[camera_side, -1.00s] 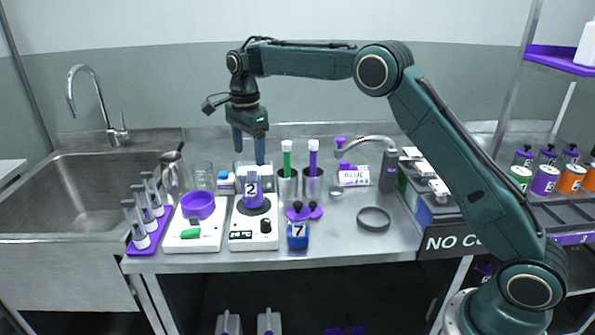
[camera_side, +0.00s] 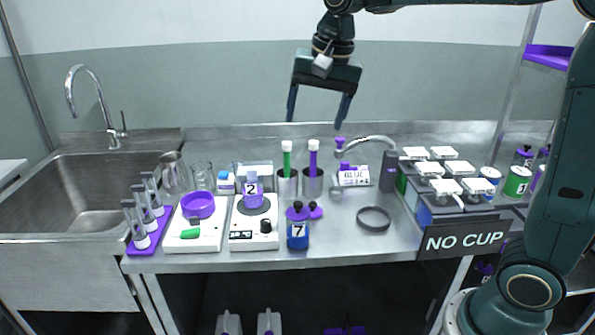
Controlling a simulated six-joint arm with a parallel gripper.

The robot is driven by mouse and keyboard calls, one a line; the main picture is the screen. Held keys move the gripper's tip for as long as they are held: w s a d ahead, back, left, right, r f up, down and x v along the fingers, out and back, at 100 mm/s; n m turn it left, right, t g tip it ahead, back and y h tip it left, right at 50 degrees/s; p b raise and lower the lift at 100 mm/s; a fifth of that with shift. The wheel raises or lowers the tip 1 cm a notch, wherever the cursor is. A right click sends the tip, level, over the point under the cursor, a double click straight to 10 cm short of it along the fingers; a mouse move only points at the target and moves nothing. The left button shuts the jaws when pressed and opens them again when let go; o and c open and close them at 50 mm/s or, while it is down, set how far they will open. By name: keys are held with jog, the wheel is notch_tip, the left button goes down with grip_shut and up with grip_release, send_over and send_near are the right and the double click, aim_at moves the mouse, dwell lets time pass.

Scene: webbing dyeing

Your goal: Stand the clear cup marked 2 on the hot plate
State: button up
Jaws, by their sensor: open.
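The clear cup marked 2 (camera_side: 252,200) has purple in its lower part and a white label with a black 2. It appears upright on the dark round top of the white hot plate (camera_side: 240,236), on the bench left of centre. My gripper (camera_side: 316,121) is open and empty, high above the bench and to the right of the cup, apart from it.
A white device with a purple bowl (camera_side: 198,205) stands left of the hot plate. A blue bottle marked 7 (camera_side: 298,231) stands close on its right. Behind are metal holders with green and purple tubes (camera_side: 313,160). A black ring (camera_side: 374,218) and a NO CUP sign (camera_side: 464,240) are further right.

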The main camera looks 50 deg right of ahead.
jog(key=s+f+n+t, duration=0.1)
jog(key=s+f+n, duration=0.2)
jog(key=s, duration=0.8)
jog(key=s+f+n+t, duration=0.1)
jog(key=s+f+n, duration=0.2)
jog(key=s+n, duration=0.4)
jog(key=s, duration=0.4)
jog(key=shift+s+d+t, duration=0.2)
jog(key=shift+d+t, duration=0.05)
jog(key=shift+t, duration=0.15)
